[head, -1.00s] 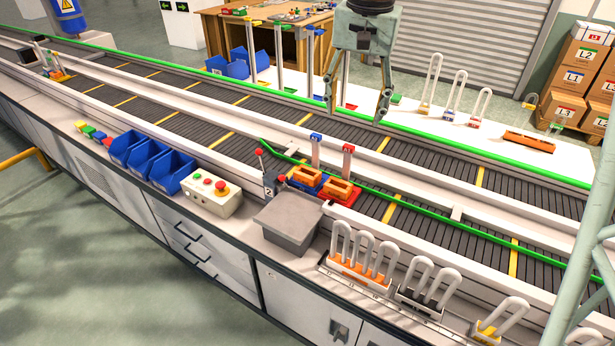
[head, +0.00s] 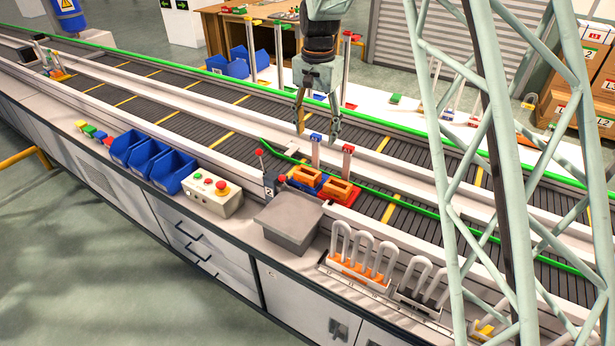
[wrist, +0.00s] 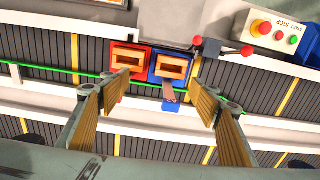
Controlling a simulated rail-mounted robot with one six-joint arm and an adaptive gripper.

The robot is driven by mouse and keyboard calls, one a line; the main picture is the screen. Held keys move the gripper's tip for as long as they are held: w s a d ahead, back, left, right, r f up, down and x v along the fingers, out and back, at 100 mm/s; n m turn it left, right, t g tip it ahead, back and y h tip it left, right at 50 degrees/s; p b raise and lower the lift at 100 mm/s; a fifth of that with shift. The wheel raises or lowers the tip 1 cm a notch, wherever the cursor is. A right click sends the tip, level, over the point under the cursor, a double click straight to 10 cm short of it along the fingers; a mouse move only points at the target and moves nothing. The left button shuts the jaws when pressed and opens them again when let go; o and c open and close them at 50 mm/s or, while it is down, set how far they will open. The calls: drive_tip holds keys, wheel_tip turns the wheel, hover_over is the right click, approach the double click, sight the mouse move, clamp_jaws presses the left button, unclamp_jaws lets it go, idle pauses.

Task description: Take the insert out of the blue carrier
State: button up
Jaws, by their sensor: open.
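The blue carrier (head: 290,184) stands on the near side of the line, with a post topped by a blue cap (head: 316,137). Its orange insert (head: 306,174) sits in it, a box-like block with an open middle. In the wrist view the blue carrier (wrist: 153,72) and its insert (wrist: 172,58) are just right of centre, beyond the fingertips. My gripper (head: 317,132) is open and empty, above and behind the blue carrier. In the wrist view my gripper (wrist: 159,79) has its fingers spread wide, with the blue carrier's post between them and nothing held.
A red carrier (head: 352,196) with a similar orange insert (head: 337,188) stands right beside the blue one. A red-knobbed stop device (head: 270,182), a green rail (head: 390,183) and a grey box (head: 288,222) are close by. A button box (head: 212,198) stands left.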

hover_over(308, 172)
drive_tip(key=s, duration=0.1)
wheel_tip(308, 172, down, 6)
drive_tip(key=shift+s+r, duration=0.1)
drive_tip(key=shift+r, duration=0.05)
drive_tip(key=shift+f, duration=4.3)
drive_tip(key=shift+f+b, duration=0.3)
drive_tip(key=shift+f, duration=2.3)
drive_tip(key=shift+c, duration=0.3)
drive_tip(key=c, duration=0.6)
